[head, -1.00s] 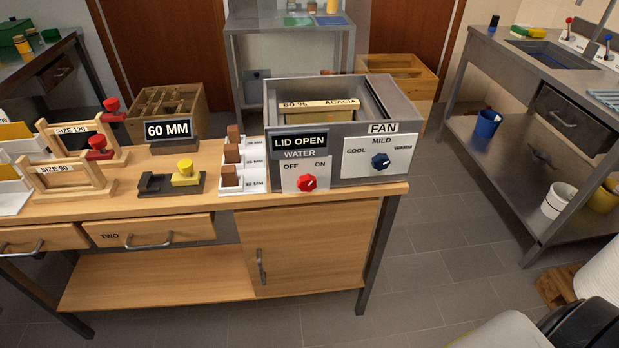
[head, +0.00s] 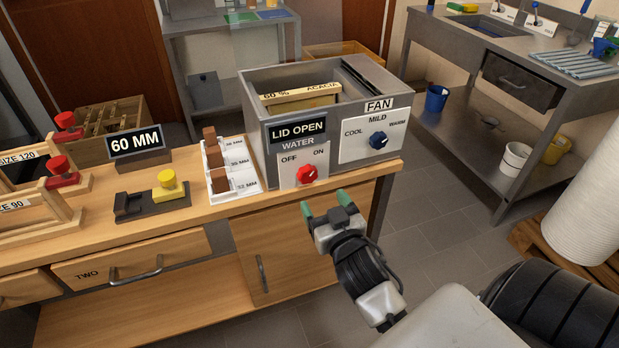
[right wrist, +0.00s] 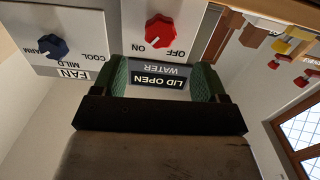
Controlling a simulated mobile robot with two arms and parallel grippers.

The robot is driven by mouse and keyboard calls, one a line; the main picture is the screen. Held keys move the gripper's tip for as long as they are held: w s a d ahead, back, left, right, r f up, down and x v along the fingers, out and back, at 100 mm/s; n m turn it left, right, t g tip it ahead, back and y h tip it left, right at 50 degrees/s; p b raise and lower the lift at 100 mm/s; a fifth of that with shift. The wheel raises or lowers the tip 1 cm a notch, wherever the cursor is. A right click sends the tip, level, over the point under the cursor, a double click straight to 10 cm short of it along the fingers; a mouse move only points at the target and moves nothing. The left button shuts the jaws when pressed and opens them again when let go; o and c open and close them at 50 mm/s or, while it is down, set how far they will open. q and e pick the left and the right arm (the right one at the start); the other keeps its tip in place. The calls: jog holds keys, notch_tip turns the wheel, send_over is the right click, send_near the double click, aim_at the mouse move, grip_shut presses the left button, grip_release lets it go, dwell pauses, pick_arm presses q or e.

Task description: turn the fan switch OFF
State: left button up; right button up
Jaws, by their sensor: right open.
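The panel under the FAN label (head: 379,105) carries a blue knob (head: 378,140) marked COOL, MILD and WARM; I see no OFF on it. To its left, the WATER panel has a red knob (head: 307,174) marked OFF and ON; its light mark seems to face the ON side. Both sit on the front of a grey box (head: 255,115) with a LID OPEN sign (head: 297,130). My right gripper (head: 325,203), green-tipped, is open and empty, below and in front of the red knob. The right wrist view shows red (right wrist: 160,30) and blue (right wrist: 54,47) knobs upside down. My left gripper is out of view.
The box stands on the right end of a wooden bench (head: 225,213). Open floor lies between the bench and the steel sink table (head: 440,40).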

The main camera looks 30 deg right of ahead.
aim_at(309, 177)
jog(key=x, duration=0.9)
jog(key=shift+a+p, duration=0.1)
jog(key=shift+p, duration=0.25)
jog(key=c, duration=0.9)
